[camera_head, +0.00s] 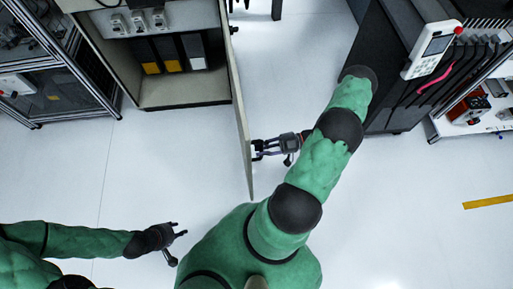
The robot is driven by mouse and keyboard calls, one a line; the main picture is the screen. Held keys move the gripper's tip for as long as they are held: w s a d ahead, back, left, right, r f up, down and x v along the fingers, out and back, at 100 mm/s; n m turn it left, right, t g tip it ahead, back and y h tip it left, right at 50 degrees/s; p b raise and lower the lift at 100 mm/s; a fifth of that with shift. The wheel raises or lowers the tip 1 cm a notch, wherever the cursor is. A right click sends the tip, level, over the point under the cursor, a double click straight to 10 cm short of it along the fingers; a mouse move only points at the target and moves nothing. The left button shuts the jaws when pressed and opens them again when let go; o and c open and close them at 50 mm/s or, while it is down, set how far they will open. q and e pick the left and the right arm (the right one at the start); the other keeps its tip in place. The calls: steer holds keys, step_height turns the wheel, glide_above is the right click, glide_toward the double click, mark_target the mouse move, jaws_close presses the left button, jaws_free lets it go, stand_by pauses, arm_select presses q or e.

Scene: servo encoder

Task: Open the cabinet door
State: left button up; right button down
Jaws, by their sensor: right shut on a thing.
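The cabinet (183,104) stands at the upper left with its inside in view. Its door (242,125) is swung well out from the right side of the cabinet and shows nearly edge-on. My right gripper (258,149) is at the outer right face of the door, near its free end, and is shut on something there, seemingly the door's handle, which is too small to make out. My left gripper (178,232) is in front of the cabinet at the lower left, with its fingers apart and nothing between them.
Inside the cabinet are several dark and yellow upright units (172,54) and white devices (138,21). A dark rack (50,60) stands left. A dark machine (385,60) with a white handheld controller (432,50) stands right, beside a shelf (490,120). The floor (150,170) before the cabinet is clear.

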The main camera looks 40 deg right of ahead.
steer(key=shift+w+d, duration=0.1)
steer(key=shift+d, duration=0.05)
steer(key=c, duration=1)
jaws_free()
steer(key=shift+c, duration=0.2)
steer(key=v, duration=1.1)
steer(key=shift+s+d, duration=0.3)
